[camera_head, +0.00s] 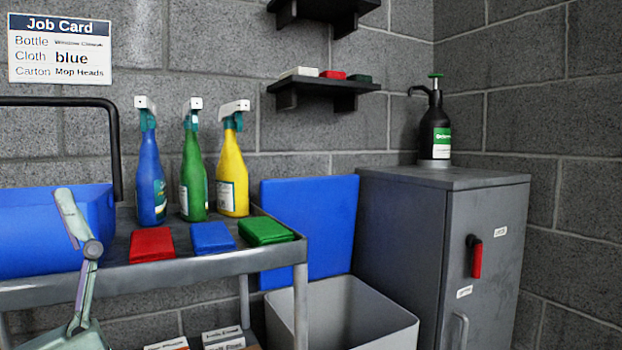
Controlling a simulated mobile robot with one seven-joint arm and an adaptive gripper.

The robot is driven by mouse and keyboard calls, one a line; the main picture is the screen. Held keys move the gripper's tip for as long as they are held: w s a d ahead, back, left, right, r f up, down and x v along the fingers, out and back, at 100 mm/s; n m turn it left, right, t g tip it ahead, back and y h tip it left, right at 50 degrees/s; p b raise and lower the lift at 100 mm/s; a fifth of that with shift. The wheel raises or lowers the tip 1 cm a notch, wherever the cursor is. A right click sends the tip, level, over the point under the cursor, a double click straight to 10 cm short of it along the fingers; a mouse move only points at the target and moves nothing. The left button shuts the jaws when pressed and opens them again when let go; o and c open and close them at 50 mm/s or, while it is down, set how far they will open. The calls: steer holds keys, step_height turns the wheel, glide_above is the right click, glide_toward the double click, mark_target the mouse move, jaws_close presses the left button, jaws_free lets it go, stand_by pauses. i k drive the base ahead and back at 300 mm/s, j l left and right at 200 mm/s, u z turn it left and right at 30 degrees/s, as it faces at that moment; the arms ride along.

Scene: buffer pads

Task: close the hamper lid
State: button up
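The hamper (345,312) is an open light-grey bin on the floor, between the cart and the grey cabinet. Its blue lid (312,222) stands upright behind the opening, against the wall side, so the hamper is open. The hamper's lower part is cut off by the frame, and the cart's leg and corner cover part of its left side and the lid. Part of my gripper (76,228) shows at the lower left, in front of the cart and well left of the hamper. Only one finger and its joint are clear, and nothing is seen held.
The cart (200,265) carries a blue bin (50,235), three spray bottles (193,175) and red, blue and green cloths (212,238). Cartons stand below. The grey cabinet (440,215) with a red handle bears a black pump bottle (434,130). Shelves hang above the lid.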

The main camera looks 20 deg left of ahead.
mark_target(321, 209)
steer(key=i+l, duration=0.15)
steer(key=l, duration=0.3)
steer(key=i+l, duration=0.1)
steer(key=l, duration=0.35)
steer(key=i+l+u, duration=0.1)
steer(key=l, duration=0.4)
steer(key=i, duration=0.5)
